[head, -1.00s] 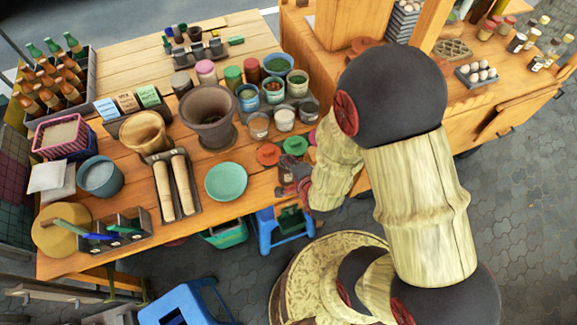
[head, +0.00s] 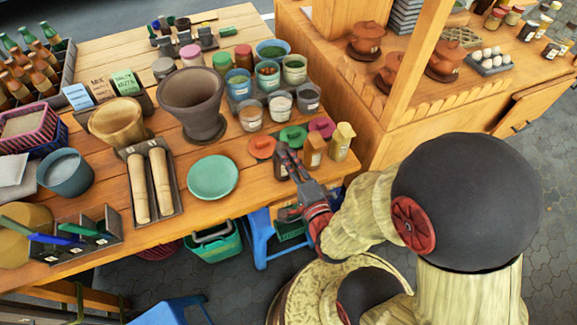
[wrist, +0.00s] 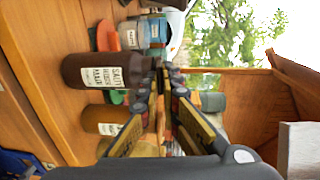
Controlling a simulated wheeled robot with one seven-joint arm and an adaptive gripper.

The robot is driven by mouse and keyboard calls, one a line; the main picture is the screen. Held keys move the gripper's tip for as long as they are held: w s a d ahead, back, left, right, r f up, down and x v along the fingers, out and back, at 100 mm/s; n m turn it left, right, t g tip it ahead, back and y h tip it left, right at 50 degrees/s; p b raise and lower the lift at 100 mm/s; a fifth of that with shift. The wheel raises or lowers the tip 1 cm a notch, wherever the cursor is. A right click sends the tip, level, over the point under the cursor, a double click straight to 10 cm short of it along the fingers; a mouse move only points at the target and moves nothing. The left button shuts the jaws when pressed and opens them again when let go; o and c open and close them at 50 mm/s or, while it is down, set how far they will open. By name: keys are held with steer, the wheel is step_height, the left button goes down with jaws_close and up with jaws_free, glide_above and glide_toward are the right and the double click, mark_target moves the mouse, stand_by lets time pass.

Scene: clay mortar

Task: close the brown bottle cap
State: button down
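The dark brown bottle (head: 281,165) stands at the table's front right edge. In the wrist view it shows sideways with a white label (wrist: 100,72), its neck end toward my fingertips. My gripper (head: 287,155) is beside its upper part, in front and to the right in the head view. In the wrist view my two fingers (wrist: 165,70) converge to a narrow gap by the bottle's top. They hide the top, so I cannot tell whether they grip a cap. A lighter brown bottle (head: 313,150) and a yellowish bottle (head: 342,142) stand to the right.
Orange (head: 262,147), green (head: 293,136) and magenta (head: 322,127) lids lie behind the bottles. A wooden counter (head: 440,110) with a post is at the right.

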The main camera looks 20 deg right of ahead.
steer(key=shift+s+f+t+b, duration=0.1)
steer(key=shift+f+t+b, duration=0.55)
steer(key=shift+b, duration=1.35)
steer(key=shift+r, duration=0.15)
steer(key=c, duration=2)
jaws_free()
steer(key=shift+c, duration=0.2)
step_height(320, 180, up, 10)
steer(key=shift+o, duration=0.2)
